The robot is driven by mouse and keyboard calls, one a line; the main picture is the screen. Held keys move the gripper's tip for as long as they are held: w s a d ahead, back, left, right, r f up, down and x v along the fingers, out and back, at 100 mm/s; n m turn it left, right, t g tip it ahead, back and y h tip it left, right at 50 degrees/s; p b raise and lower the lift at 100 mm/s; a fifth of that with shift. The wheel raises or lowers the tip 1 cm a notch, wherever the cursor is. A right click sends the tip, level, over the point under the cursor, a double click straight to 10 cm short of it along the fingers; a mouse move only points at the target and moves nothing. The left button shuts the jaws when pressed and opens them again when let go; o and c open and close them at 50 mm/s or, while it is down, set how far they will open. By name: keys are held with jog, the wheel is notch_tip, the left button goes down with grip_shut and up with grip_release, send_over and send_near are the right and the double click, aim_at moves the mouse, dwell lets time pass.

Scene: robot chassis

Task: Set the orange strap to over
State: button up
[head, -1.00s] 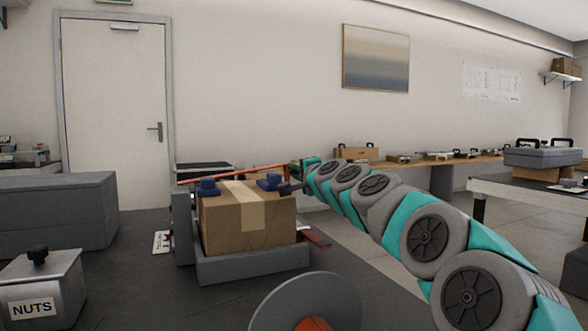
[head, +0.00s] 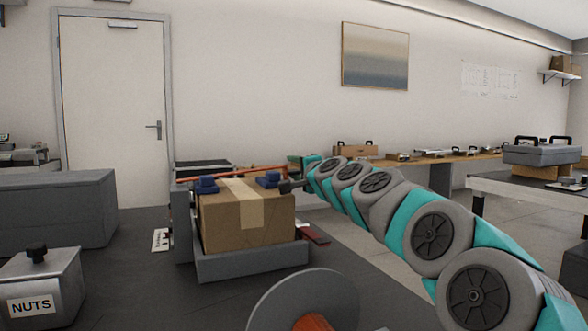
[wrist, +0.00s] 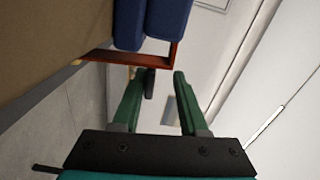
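The orange strap (head: 232,173) runs as a thin bar behind and just above the cardboard box (head: 222,222), roughly level. In the wrist view the strap (wrist: 100,57) is a red-orange angled bar past the blue blocks (wrist: 165,20); its corner lies just ahead of my fingertips. My gripper (head: 293,176) is at the box's right end, near the strap's right end. In the wrist view my gripper (wrist: 163,75) has its green fingers apart, with a small dark piece by the left fingertip. I cannot tell whether it touches the strap.
The box sits in a grey cradle (head: 253,264) with a tall left wall. A tin marked NUTS (head: 40,290) and a long grey block (head: 60,210) stand at the left. A disc (head: 300,298) is in front. A bench (head: 480,160) runs along the back wall.

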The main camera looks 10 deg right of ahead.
jog(key=v, duration=0.7)
jog(key=shift+s+d, duration=0.1)
jog(key=shift+s, duration=0.1)
